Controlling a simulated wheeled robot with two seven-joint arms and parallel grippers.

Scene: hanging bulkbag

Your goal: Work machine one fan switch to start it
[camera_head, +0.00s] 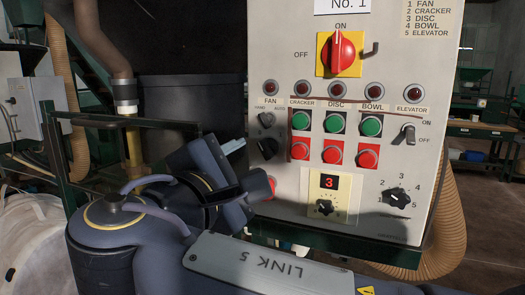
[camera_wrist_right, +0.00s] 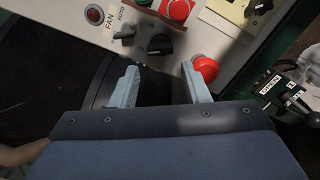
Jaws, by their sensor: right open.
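The grey control panel (camera_head: 380,215) marked No. 1 faces me. In its left column, under the FAN label and dark red lamp (camera_head: 269,88), is a black fan switch (camera_head: 266,120) with HAND and AUTO marks; a second black knob (camera_head: 268,147) is just below. In the wrist view the fan switch (camera_wrist_right: 125,33) and second knob (camera_wrist_right: 160,45) lie beyond the fingertips. My right gripper (camera_head: 252,166) is open and empty at the panel's lower left; it also shows in the wrist view (camera_wrist_right: 160,68). Its fingers are apart from the fan switch. My left gripper is not in view.
A red button (camera_wrist_right: 206,68) is close beyond one right fingertip. Green buttons (camera_head: 336,123) and red buttons (camera_head: 333,155) fill the panel's middle, with a red rotary switch (camera_head: 342,52) above. A ribbed hose (camera_head: 449,220) is at the right.

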